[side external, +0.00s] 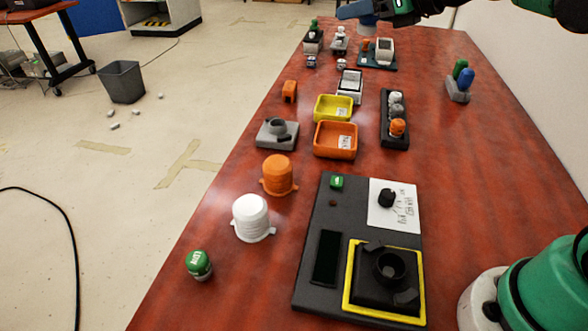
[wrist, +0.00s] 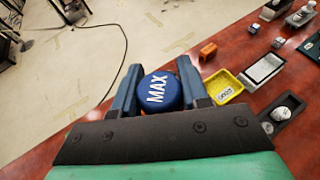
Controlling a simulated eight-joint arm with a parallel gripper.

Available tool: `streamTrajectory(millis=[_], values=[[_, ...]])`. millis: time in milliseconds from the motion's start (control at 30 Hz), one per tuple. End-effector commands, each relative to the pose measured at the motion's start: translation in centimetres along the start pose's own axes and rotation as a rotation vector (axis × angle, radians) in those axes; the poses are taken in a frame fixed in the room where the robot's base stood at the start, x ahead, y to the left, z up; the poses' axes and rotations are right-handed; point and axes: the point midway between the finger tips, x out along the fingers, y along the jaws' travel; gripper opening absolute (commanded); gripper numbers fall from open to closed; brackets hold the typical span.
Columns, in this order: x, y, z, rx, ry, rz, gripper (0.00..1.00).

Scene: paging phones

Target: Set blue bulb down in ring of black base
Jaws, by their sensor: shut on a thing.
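The blue bulb (wrist: 160,92), a round cap with MAX in white letters, is between the two blue-grey fingers of my gripper (wrist: 159,88) in the wrist view. The fingers are shut on its sides. In the side view my gripper (side external: 357,12) is at the top edge, high over the table's far part and partly cut off; the bulb is hard to make out there. The black base (side external: 372,300) sits inside a yellow square frame on a dark panel at the near right. Its upright ring (side external: 390,266) looks empty. My gripper is far from it.
A white cap (side external: 251,217), an orange cap (side external: 277,174) and a green-topped bulb (side external: 198,264) stand left of the dark panel (side external: 318,225). Orange (side external: 335,141) and yellow (side external: 333,108) trays and a black rack (side external: 394,118) lie beyond it. Bare table lies right of the panel.

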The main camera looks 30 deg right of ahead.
Motion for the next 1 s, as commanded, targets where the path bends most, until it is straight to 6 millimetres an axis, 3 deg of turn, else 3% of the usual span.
streamTrajectory(millis=[133, 233, 367, 467, 600, 700, 833, 1000], values=[[0.1, -0.6, 0.1, 0.005, 0.0, -0.01, 0.0], [0.6, -3.0, 0.2, 0.02, 0.002, -0.043, 0.0], [1.1, -8.4, 0.0, 0.052, 0.004, -0.118, 0.0], [1.2, -13.7, -0.8, 0.08, 0.005, -0.185, 0.0], [0.4, -20.7, -2.9, 0.115, 0.004, -0.272, 0.0], [-0.5, -24.7, -4.7, 0.135, 0.002, -0.323, 0.0], [-1.6, -28.3, -6.7, 0.154, 0.0, -0.368, 0.0], [-2.3, -30.3, -8.3, 0.163, -0.001, -0.395, 0.0]])
